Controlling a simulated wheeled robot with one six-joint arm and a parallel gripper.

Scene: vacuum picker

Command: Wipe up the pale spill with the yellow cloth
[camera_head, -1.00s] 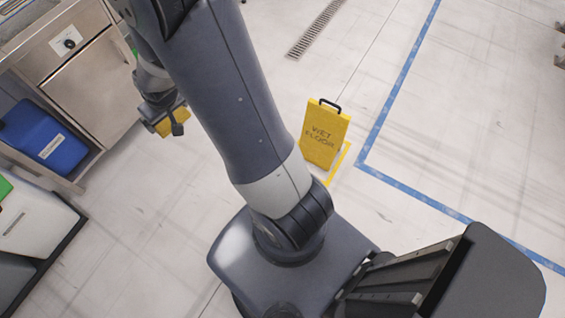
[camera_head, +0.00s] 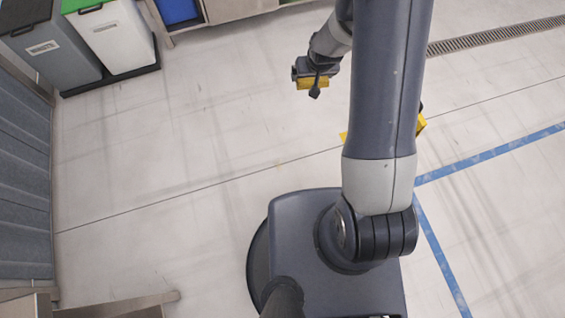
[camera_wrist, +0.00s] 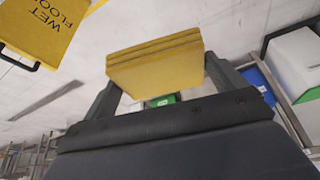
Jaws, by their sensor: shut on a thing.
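The yellow cloth (camera_wrist: 155,66) is a folded, layered block held between the two fingers of my gripper (camera_wrist: 160,90) in the wrist view. In the head view my gripper (camera_head: 314,82) is near the top middle, held out over the floor, with the yellow cloth (camera_head: 312,84) at its end. The gripper is shut on the cloth. I see no pale spill that I can make out on the light, scuffed floor in either view.
A yellow wet floor sign (camera_wrist: 45,25) stands nearby, mostly hidden behind my arm in the head view (camera_head: 421,124). Green-lidded (camera_head: 83,5) and grey (camera_head: 45,45) bins stand at top left, near a blue container (camera_head: 178,10). Open floor lies left of my base.

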